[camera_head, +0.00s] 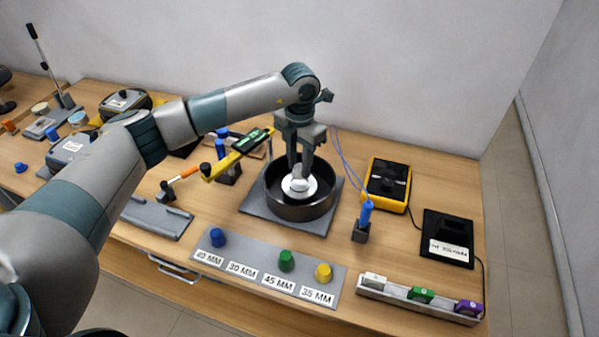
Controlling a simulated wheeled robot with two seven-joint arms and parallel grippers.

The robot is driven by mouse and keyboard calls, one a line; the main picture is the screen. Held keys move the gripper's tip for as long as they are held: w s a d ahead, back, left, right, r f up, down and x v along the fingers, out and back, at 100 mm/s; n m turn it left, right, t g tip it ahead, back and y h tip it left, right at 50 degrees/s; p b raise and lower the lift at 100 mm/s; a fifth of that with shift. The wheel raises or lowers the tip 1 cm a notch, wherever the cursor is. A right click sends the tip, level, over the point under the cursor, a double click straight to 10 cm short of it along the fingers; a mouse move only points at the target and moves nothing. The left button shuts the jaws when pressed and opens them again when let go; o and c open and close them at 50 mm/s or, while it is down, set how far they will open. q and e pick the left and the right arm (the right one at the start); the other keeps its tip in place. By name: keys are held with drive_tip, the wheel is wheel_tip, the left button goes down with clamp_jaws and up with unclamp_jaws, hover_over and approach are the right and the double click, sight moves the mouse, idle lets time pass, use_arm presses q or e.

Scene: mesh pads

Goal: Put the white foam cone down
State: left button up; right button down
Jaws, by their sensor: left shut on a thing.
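My left gripper (301,168) points down from above into a round black pan (303,212) and is shut on the white foam cone (299,184). The cone is at the fingertips, inside the pan's rim as seen from here. A wider pale round shape surrounds its lower part, and I cannot tell whether that is the cone's base or a separate piece. Whether the cone touches what is below it is also unclear. My right gripper is not in view.
The pan stands on a grey plate (254,209). In front, a labelled grey strip (262,262) holds blue (217,237), green (286,260) and yellow (323,272) plugs. A yellow meter (388,183) and a blue-handled tool (364,218) stand to the right.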

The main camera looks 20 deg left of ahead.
sight(299, 175)
use_arm(q)
drive_tip(key=shift+f+p, duration=0.5)
drive_tip(key=shift+p, duration=0.1)
wheel_tip(299, 175, down, 2)
drive_tip(key=shift+p, duration=0.55)
drive_tip(key=shift+f, duration=0.45)
drive_tip(key=shift+f, duration=0.1)
drive_tip(key=shift+f, duration=0.1)
drive_tip(key=o, duration=1)
